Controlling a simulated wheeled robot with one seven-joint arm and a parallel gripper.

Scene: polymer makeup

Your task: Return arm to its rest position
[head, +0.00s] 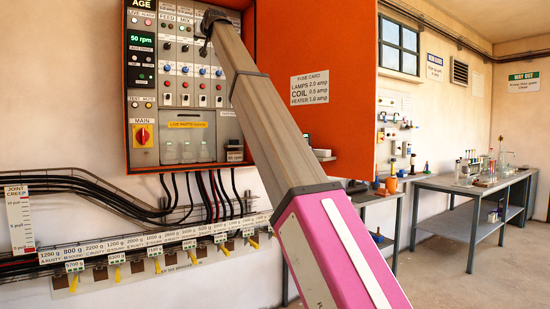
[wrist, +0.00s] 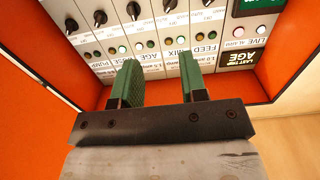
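My arm, with a pink lower part and a grey-brown upper link, reaches up across the head view to the control panel. My gripper (wrist: 160,82) shows in the wrist view with two green fingers set apart and nothing between them.
The panel (head: 170,80) sits in an orange cabinet (head: 325,100) with its door open at right. Black cables (head: 90,195) and a row of labelled weight hooks (head: 150,240) run below it. Benches with glassware (head: 480,180) stand at right, with open floor between them.

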